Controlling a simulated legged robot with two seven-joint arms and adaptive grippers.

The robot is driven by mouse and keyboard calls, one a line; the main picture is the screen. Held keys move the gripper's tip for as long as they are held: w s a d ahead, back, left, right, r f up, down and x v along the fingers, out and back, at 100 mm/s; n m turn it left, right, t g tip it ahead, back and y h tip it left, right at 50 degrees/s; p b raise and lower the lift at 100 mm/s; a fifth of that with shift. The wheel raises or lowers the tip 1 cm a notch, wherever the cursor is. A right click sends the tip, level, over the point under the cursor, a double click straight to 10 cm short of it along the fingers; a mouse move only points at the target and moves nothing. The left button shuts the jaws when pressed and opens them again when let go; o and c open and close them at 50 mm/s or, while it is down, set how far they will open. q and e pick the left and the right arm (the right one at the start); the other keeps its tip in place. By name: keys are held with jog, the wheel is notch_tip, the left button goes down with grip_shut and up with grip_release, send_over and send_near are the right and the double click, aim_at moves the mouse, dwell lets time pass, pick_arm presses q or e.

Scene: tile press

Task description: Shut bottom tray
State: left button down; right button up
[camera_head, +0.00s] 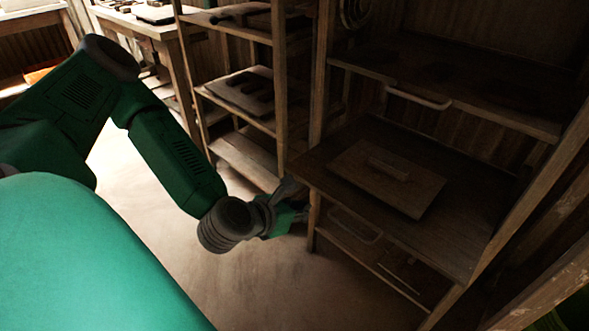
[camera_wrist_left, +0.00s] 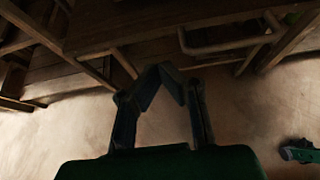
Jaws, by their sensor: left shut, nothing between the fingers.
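The wooden rack (camera_head: 315,120) stands to the right in the head view. Its bottom tray (camera_head: 385,262) shows low in the rack, with a curved handle (camera_head: 354,226) at its left. The wider board above shades and partly hides this tray. My left gripper (camera_head: 290,202) is beside the rack's near left post, left of the bottom tray's handle. In the left wrist view its fingers (camera_wrist_left: 166,70) are shut, tips together and empty. A bar handle (camera_wrist_left: 222,48) and wooden boards lie beyond them; contact cannot be told.
A board (camera_head: 455,245) above the bottom tray carries a square panel (camera_head: 388,178) with a grip. A higher shelf (camera_head: 465,100) has another handle (camera_head: 418,98). A second shelf unit (camera_head: 240,95) stands behind my left arm. The floor (camera_head: 270,285) in front is clear.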

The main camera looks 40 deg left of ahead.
aim_at(328, 196)
pick_arm(q)
jog(key=x, duration=0.2)
jog(key=b+x, duration=0.1)
jog(key=x, duration=0.2)
jog(key=r+x, duration=0.1)
jog(key=x, duration=0.1)
jog(key=shift+w, duration=1.2)
pick_arm(e)
jog(key=shift+f, duration=1.1)
